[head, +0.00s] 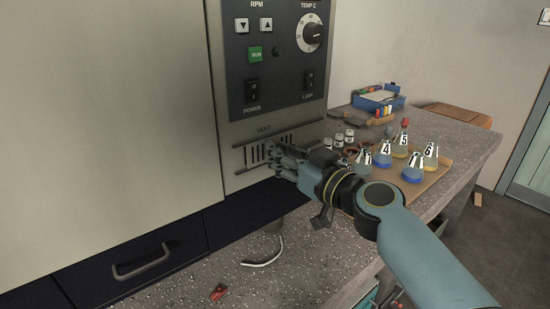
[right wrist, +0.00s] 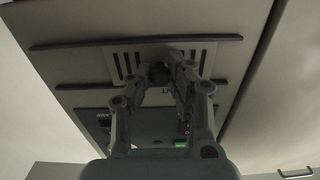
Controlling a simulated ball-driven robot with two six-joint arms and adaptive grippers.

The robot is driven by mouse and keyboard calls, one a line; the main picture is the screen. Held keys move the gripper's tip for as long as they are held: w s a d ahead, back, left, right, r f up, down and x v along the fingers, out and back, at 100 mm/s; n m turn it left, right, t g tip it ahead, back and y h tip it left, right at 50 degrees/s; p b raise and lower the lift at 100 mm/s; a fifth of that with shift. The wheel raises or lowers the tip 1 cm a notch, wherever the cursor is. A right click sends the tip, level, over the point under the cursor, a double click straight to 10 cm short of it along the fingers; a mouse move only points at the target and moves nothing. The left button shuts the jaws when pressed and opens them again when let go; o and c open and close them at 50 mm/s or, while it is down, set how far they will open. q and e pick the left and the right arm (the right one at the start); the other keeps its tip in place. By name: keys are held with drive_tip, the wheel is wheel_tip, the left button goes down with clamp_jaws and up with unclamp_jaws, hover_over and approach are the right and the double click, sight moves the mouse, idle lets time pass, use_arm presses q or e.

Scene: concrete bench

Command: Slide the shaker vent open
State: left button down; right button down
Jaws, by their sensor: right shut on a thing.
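The shaker (head: 110,120) is a large pale cabinet at the left and middle of the head view. Its vent (head: 253,155) is low on the front panel under the VENT label, with dark upright slots between two dark rails. The vent also shows in the right wrist view (right wrist: 121,62), with slots on both sides of the fingers. My right gripper (head: 276,158) is at the vent's right part, shut on a dark round knob (right wrist: 158,73) on the vent plate. In the head view my fingers hide the knob and some slots. My left gripper is not in view.
Numbered flasks (head: 412,170) with blue and yellow liquid stand on a wooden board right of my right gripper, with small capped vials (head: 338,140) nearby. A blue box (head: 378,99) is farther back. A drawer handle (head: 142,263) sticks out low at left.

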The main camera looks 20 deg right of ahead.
sight(300, 136)
drive_tip(key=d+b, duration=0.1)
drive_tip(key=d, duration=0.1)
drive_tip(key=w+d+b, duration=0.1)
drive_tip(key=d, duration=0.1)
drive_tip(key=w+d+b, duration=0.1)
drive_tip(key=d, duration=0.2)
drive_tip(key=shift+w+f+b, duration=0.25)
drive_tip(key=shift+b, duration=0.1)
drive_tip(key=shift+d+r, duration=0.1)
drive_tip(key=shift+r, duration=0.2)
drive_tip(key=c, duration=1.6)
unclamp_jaws()
drive_tip(key=o, duration=0.4)
drive_tip(key=shift+w+d, duration=0.1)
drive_tip(key=shift+d, duration=0.1)
drive_tip(key=shift+a, duration=0.1)
drive_tip(key=v, duration=1.2)
